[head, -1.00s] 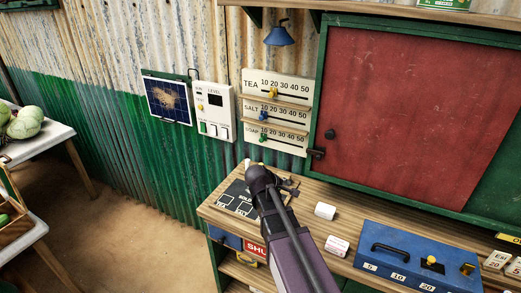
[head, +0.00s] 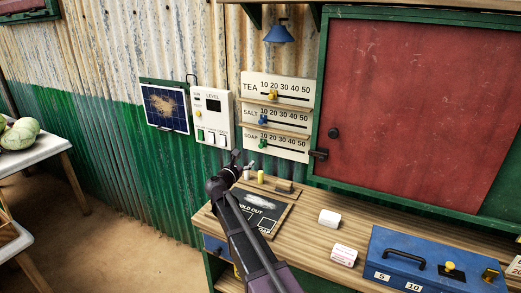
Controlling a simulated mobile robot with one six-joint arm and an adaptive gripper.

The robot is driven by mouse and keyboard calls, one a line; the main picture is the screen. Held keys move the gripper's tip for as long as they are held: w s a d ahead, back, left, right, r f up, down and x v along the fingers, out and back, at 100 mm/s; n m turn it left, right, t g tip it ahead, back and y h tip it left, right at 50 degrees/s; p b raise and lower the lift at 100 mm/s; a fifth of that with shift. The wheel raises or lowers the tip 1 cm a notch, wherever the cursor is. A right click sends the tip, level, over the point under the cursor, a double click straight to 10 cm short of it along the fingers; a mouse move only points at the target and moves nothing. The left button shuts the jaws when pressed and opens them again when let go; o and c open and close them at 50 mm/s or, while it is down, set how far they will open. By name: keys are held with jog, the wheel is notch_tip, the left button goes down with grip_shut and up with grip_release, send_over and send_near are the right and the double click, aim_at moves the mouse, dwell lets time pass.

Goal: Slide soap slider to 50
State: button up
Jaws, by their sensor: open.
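The price board (head: 303,90) on the corrugated wall has three rows: TEA, SALT and SOAP. The soap slider (head: 263,145) is a small green knob at the left end of the bottom row's slot, near the 10. Its scale runs from 10 to 50 toward the right. My gripper (head: 250,166) is open and small in the head view, below and slightly left of the green knob. It looks apart from the knob, though the depth gap is hard to judge. My wrist hides part of the counter's far left corner.
The tea slider (head: 273,95) is yellow and the salt slider (head: 263,120) is blue, both above. A white switch box (head: 212,118) hangs left of the board. A red shutter panel (head: 420,110) stands right. A slate (head: 262,211) and blue cash box (head: 420,260) occupy the counter.

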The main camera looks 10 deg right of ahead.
aim_at(260, 147)
jog(key=shift+w+d, duration=0.1)
jog(key=x, duration=1.3)
jog(key=shift+w+d, duration=0.2)
jog(key=shift+w, duration=0.05)
grip_shut()
